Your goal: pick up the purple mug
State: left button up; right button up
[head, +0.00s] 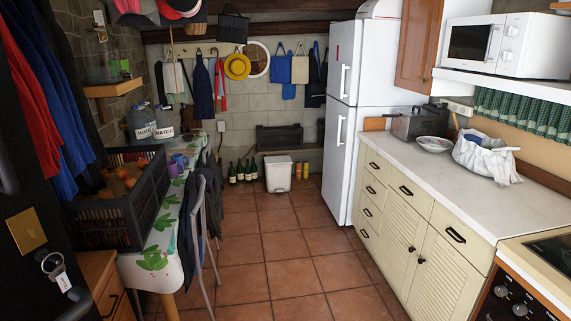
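A small purple mug (179,158) stands on the narrow table (165,221) at the left, which has a white cloth with green leaf prints. A bluish mug (172,168) is close in front of it, and the two partly overlap in the picture. The purple mug is just right of the dark crate and in front of the water jugs. Neither of my grippers shows in the head view.
A black crate (150,195) with orange fruit fills the table's near left part. Two water jugs (163,122) stand behind. A chair (197,210) with dark clothing is at the table's right side. The tiled floor (275,240) is clear up to the counter (425,165).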

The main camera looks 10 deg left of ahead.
aim_at(173, 167)
jog(key=i+u, duration=0.1)
jog(key=i, duration=0.65)
jog(key=i+l+u, duration=0.1)
jog(key=i, duration=0.6)
jog(key=i+l+u, duration=0.1)
jog(key=i, duration=0.6)
jog(key=l, duration=0.15)
